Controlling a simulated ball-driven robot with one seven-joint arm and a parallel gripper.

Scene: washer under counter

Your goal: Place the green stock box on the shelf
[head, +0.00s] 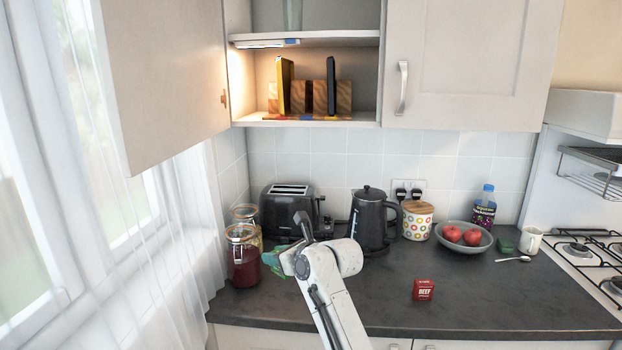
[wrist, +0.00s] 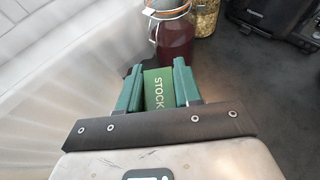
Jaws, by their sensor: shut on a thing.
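The green stock box (wrist: 158,88) is between the green fingers of my gripper (wrist: 158,90) in the wrist view, with the word STOCK facing the camera. My gripper is shut on it. In the head view my gripper (head: 277,259) is above the counter's left part, close to the red jar, and the box is hard to tell from the green fingers there. The open wall cabinet's lower shelf (head: 362,118) is above and behind my gripper. It holds a yellow book, a dark book and a wooden rack.
A dark red jar (head: 243,262), toaster (head: 288,206) and black kettle (head: 369,220) stand near my arm. The open cabinet door (head: 165,70) hangs at left. A red beef box (head: 424,290) lies on the counter (head: 480,300). The shelf's right end looks clear.

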